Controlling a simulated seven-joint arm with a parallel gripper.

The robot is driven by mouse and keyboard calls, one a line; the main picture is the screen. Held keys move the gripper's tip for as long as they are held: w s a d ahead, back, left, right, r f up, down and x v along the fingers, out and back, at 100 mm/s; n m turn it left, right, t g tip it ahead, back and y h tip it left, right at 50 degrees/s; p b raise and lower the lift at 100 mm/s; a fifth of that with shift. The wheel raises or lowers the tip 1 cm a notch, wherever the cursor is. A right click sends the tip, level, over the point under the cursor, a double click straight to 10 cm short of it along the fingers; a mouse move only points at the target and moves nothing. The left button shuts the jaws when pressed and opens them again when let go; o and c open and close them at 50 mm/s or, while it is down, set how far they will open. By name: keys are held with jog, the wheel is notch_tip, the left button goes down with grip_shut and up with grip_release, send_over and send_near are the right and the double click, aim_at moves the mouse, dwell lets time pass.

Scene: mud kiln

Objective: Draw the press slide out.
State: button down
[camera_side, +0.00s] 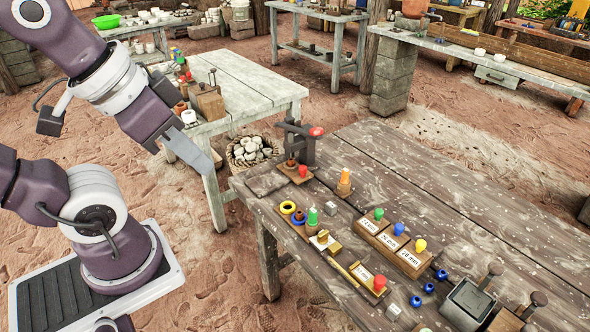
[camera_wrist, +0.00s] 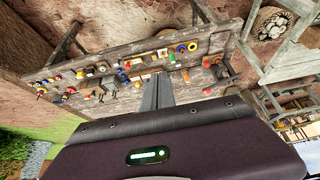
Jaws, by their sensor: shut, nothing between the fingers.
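The press (camera_side: 308,147) is a dark upright frame with a red-knobbed lever (camera_side: 316,131), at the far left corner of the wooden table. At its foot lies a small wooden slide with a red knob (camera_side: 303,171); it looks pushed in under the press, but how far I cannot tell. My gripper (camera_side: 208,168) hangs in the air left of the table, apart from the press, pointing down and right. Its fingers are shut and empty.
The wooden table (camera_side: 450,190) holds colored pegs, labeled blocks (camera_side: 390,240), rings (camera_side: 288,207), a small metal cube (camera_side: 334,209) and metal boxes (camera_side: 467,303). A basket of pale lumps (camera_side: 251,151) stands on the ground behind. A grey table (camera_side: 245,85) stands behind my arm.

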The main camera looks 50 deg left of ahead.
aim_at(301, 168)
jog(key=c, duration=1.9)
grip_release()
jog(key=o, duration=0.7)
notch_tip(301, 168, up, 4)
jog(key=shift+r, duration=0.15)
jog(key=w+a+n+t+y, duration=0.1)
jog(key=w+a+t, duration=0.1)
jog(key=w+a, duration=0.65)
jog(key=w+a+n+t+y, duration=0.1)
jog(key=w+a+t, duration=0.3)
jog(key=w, duration=0.7)
jog(key=w+a+n+t+y, duration=0.1)
jog(key=w+a, duration=0.7)
jog(key=w, duration=0.2)
jog(key=f, duration=3.4)
jog(key=shift+w+f, duration=0.2)
jog(key=shift+f, duration=0.1)
jog(key=shift+t, duration=0.3)
jog(key=x, duration=0.7)
jog(key=shift+w+a+f, duration=0.1)
jog(key=shift+f, duration=0.1)
